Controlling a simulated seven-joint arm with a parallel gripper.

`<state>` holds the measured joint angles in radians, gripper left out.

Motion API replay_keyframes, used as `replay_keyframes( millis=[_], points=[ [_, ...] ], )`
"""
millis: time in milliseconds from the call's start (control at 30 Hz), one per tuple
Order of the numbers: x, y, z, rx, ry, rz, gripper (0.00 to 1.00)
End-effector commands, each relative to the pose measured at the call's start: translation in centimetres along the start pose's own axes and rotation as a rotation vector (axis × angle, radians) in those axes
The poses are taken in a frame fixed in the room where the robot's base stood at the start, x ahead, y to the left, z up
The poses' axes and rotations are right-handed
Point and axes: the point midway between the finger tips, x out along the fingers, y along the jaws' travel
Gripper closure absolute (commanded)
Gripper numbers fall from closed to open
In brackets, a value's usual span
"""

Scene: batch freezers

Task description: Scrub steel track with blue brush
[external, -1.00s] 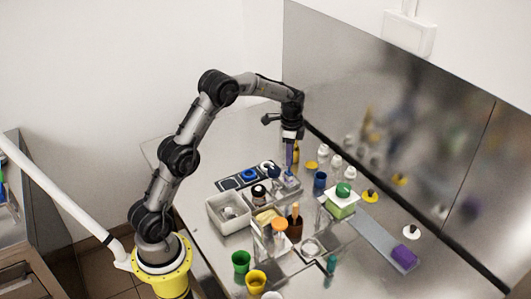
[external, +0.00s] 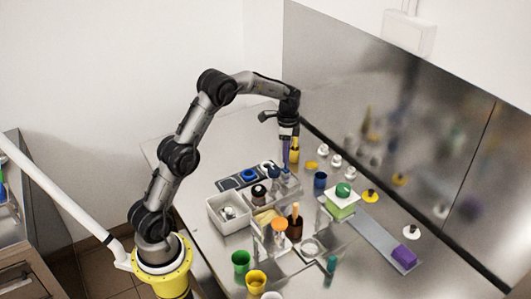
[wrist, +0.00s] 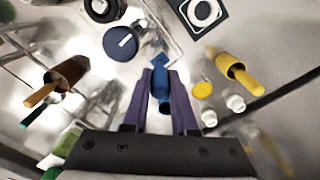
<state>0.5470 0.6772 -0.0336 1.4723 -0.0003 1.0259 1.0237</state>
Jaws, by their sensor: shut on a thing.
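My gripper (external: 286,157) has purple fingers and points down above the back left of the steel table. It is shut on the blue brush (wrist: 160,72), whose blue part shows between and beyond the fingers in the wrist view. The fingers hide part of the brush, and its lower end is small and unclear in the external view. The steel track (external: 375,237) is a long flat grey strip at the right, apart from my gripper. A green block with a white top (external: 341,205) stands at its far end, and a purple block (external: 404,256) lies at its near end.
A blue cup (external: 320,180), white bottles (external: 335,160) and a yellow holder (wrist: 237,68) stand near my gripper. A grey bin (external: 229,222), a brown holder with a wooden handle (external: 295,224) and a clear rack crowd the middle. The steel back wall borders the right.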

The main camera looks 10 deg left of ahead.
Motion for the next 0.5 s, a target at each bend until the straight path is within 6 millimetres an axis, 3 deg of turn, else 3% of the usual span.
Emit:
replay_keyframes(
  millis=[267,333,500],
  points=[
    [-0.4,-1.4,1.4,0.001,-0.001,0.0,1.0],
    [-2.2,-1.4,1.4,0.001,0.003,-0.005,1.0],
    [-3.5,-1.4,1.4,0.001,0.001,-0.002,1.0]
  ],
)
